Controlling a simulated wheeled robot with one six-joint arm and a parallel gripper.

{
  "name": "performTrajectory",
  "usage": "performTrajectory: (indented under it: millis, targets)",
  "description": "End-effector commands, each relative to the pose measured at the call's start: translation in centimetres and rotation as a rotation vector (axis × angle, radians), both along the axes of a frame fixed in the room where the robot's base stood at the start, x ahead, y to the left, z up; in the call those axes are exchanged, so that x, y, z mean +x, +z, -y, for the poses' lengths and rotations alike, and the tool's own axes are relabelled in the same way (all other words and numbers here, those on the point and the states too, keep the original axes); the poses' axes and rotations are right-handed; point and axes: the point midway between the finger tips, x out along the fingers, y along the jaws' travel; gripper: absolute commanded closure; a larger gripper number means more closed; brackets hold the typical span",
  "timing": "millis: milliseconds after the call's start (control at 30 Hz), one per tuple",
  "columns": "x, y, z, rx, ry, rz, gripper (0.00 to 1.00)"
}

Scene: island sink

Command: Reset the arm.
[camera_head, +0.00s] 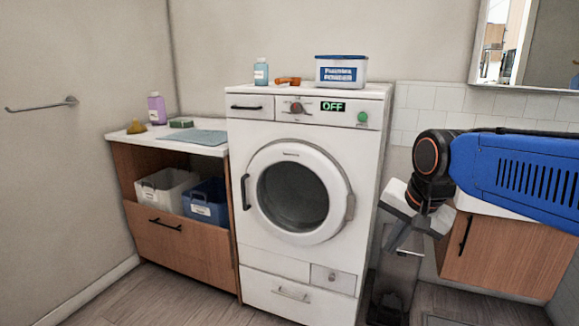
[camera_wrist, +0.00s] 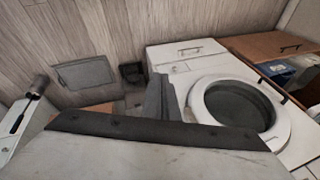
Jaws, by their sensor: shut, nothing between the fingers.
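My blue arm (camera_head: 520,170) reaches in from the right edge of the head view. In the wrist view the shut fingers (camera_wrist: 160,96) show as a grey wedge beside the machine's round door (camera_wrist: 240,108). The pale gripper body fills the bottom of that view. I cannot tell the exact gap between gripper and machine.
The machine's display (camera_head: 332,106) reads OFF and its door is shut. A powder box (camera_head: 341,71) and a blue bottle (camera_head: 261,72) stand on top. A wooden cabinet (camera_head: 500,252) is below my arm. A grey bin (camera_head: 396,275) stands beside the machine. Floor in front is clear.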

Motion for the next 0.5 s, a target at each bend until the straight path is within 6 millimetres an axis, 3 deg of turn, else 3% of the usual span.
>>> performTrajectory:
  millis: [33,300,500]
  targets:
    - [-1.8,-0.7,0.9,-0.029,0.046,0.010,1.00]
    - [-9.9,-5.6,4.3,-0.194,0.332,0.041,1.00]
    - [-14.1,-8.8,5.7,-0.291,0.497,0.051,1.00]
